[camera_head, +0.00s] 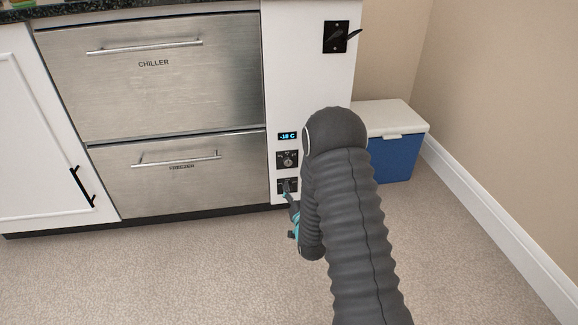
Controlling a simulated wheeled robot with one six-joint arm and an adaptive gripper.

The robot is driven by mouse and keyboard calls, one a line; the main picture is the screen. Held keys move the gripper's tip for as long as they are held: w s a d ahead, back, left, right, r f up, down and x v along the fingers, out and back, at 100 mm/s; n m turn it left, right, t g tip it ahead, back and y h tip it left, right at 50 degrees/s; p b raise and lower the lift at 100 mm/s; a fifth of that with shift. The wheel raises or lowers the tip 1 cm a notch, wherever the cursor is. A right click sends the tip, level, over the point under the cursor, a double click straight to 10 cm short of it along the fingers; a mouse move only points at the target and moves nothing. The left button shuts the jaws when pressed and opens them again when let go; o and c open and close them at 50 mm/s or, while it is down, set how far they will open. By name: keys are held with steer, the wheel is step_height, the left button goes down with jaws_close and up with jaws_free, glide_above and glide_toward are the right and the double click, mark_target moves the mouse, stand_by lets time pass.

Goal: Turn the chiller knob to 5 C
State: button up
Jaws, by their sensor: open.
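A white panel right of the steel drawers carries a small lit display (287,136) that seems to read -18 C. Below it is a black plate with a round silver knob (288,161). Under that is a second dark plate with a control (286,184), partly hidden by my gripper. I cannot tell which of the two is the chiller knob; no label is legible. My gripper (289,196) is open, small in view, at the front of the lower plate. I cannot tell whether it touches the control. My dark arm hides part of the gripper.
The chiller drawer (160,85) is above the freezer drawer (180,180), both shut with bar handles. A black plate with a lever (336,38) is higher on the panel. A blue cooler with a white lid (392,118) stands at right. Carpet in front is clear.

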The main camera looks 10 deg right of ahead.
mark_target(288, 164)
steer(key=w, duration=1.3)
steer(key=shift+w+f+b, duration=0.15)
steer(key=shift+w+b, duration=0.15)
steer(key=shift+w, duration=0.05)
